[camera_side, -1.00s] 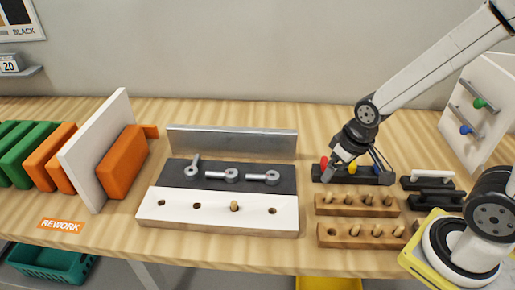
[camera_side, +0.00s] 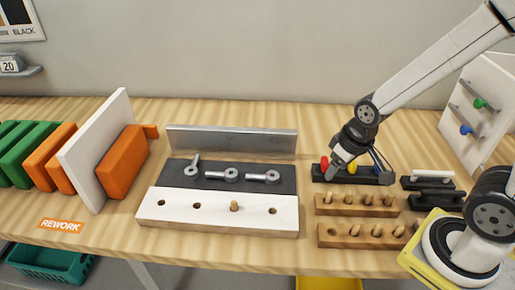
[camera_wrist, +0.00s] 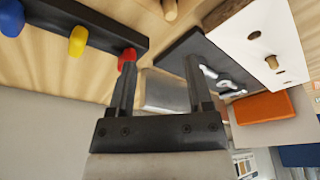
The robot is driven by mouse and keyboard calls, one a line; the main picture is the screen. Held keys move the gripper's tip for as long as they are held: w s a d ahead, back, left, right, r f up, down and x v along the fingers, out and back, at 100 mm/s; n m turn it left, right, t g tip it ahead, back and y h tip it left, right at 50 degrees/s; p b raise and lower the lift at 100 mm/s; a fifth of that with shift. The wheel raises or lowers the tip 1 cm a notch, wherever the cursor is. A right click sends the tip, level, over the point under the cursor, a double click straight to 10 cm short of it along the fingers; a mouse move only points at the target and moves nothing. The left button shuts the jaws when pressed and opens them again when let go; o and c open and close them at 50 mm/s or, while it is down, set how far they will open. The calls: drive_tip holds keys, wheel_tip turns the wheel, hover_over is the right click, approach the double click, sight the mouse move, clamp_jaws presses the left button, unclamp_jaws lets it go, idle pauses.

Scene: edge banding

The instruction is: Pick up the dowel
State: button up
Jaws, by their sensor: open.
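Light wooden dowels stand upright in two wooden racks, the rear rack (camera_side: 320,210) and the front rack (camera_side: 345,243). The front rack has an empty hole at its left end. One dowel (camera_side: 235,206) stands in the white drilled board (camera_side: 175,212); it also shows in the wrist view (camera_wrist: 271,62). My gripper (camera_side: 357,167) is open and empty, above the black holder behind the racks. In the wrist view its fingers (camera_wrist: 160,62) are spread with nothing between them. The rear rack shows only partly at the top edge there.
The black holder (camera_side: 318,176) carries red, yellow and blue knobs; the red knob (camera_wrist: 127,58) appears close to one fingertip.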

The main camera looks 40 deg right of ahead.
idle(0.3)
drive_tip(key=n+y, duration=0.3)
drive_tip(key=n, duration=0.6)
approach(234, 202)
drive_tip(key=shift+a+f+t, duration=0.25)
drive_tip(key=shift+f+t, duration=0.05)
drive_tip(key=shift+f, duration=0.6)
drive_tip(key=shift+x, duration=1.3)
drive_tip(key=shift+x, duration=2.6)
clamp_jaws()
